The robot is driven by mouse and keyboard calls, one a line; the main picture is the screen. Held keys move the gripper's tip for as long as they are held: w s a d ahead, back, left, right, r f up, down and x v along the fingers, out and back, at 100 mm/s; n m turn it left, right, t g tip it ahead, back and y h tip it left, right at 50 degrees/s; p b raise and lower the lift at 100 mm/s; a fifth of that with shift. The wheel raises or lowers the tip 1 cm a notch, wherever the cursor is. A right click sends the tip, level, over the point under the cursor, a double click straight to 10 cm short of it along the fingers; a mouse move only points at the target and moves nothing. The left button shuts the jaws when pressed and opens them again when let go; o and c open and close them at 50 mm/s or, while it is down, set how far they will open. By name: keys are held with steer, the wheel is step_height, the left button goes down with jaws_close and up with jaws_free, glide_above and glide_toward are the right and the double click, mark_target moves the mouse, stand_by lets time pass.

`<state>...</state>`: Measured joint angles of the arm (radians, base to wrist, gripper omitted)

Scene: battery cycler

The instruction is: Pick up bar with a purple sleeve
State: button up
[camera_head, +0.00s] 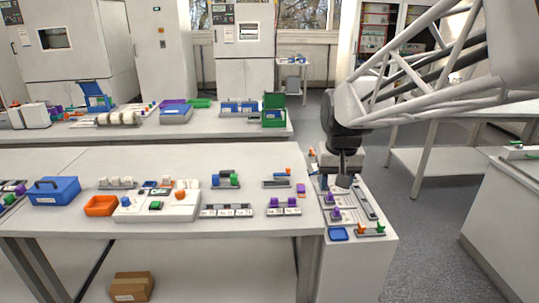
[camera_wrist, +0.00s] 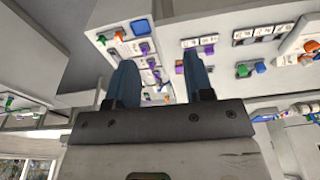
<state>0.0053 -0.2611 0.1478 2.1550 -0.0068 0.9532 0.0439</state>
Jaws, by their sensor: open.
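Several purple-sleeved pieces are in view, and I cannot tell which one is the bar. In the head view, one purple-sleeved piece (camera_head: 328,198) and another (camera_head: 336,214) stand on the white side cart (camera_head: 376,247). Two more purple pieces (camera_head: 274,202) stand in a labelled holder on the main table. In the wrist view, purple pieces (camera_wrist: 144,47) show on the cart just beyond the fingers, and another (camera_wrist: 209,50) shows on the table. My gripper (camera_head: 343,182) hangs above the cart's far part, and its two blue fingers (camera_wrist: 161,78) are apart with nothing visibly held between them.
The cart also carries a blue tray (camera_head: 338,234), a grey rail (camera_head: 364,203) and a holder with orange and green pieces (camera_head: 370,231). The main table holds a blue box (camera_head: 54,190), an orange tray (camera_head: 100,206) and a white fixture (camera_head: 158,206). Floor right of the cart is free.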

steer(key=w+f, duration=0.2)
steer(key=w, duration=0.9)
steer(key=g, duration=0.2)
glide_above(301, 186)
step_height(301, 186, down, 17)
steer(key=shift+d+r, duration=0.1)
steer(key=shift+w+f, duration=0.15)
steer(key=shift+f, duration=0.05)
steer(key=shift+f, duration=0.15)
steer(key=shift+f, duration=1.15)
steer(key=shift+f, duration=0.15)
